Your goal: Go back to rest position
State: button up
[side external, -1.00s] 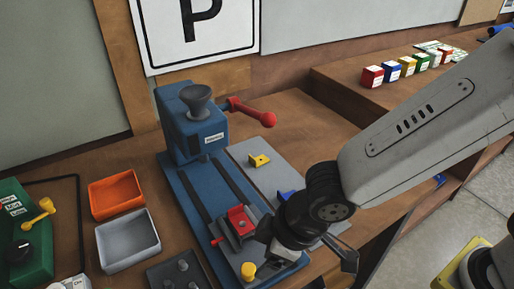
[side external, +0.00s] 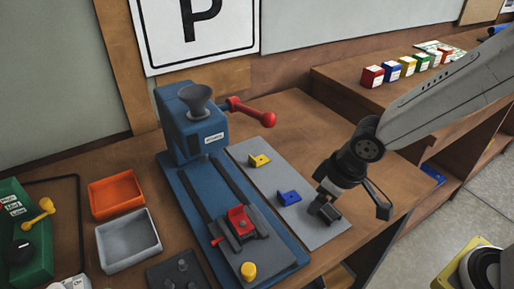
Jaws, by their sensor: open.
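My gripper (side external: 352,204) is open, with its fingers apart, above the right end of the grey plate (side external: 262,183) and the table edge. Nothing shows between its fingers. A dark piece (side external: 330,213) shows by the left finger; I cannot tell whether it is part of the gripper or lies on the plate. A red part (side external: 240,220) sits in the small vise on the blue press base (side external: 187,205), left of the gripper and apart from it. A yellow bracket (side external: 260,160) and a blue bracket (side external: 289,198) stand on the grey plate.
The blue press (side external: 190,135) has a red-knobbed lever (side external: 262,117). An orange tray (side external: 116,194) and a grey tray (side external: 128,240) stand at left, near a green control box (side external: 22,240). A yellow button (side external: 248,270) is at the base's front. Several coloured boxes (side external: 391,70) line the back shelf.

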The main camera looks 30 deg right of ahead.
jog(key=s+d+f+m+h, duration=0.1)
jog(key=d+m, duration=0.3)
jog(key=d, duration=1)
jog(key=shift+s+g, duration=0.4)
jog(key=shift+s, duration=0.5)
jog(key=shift+f, duration=0.1)
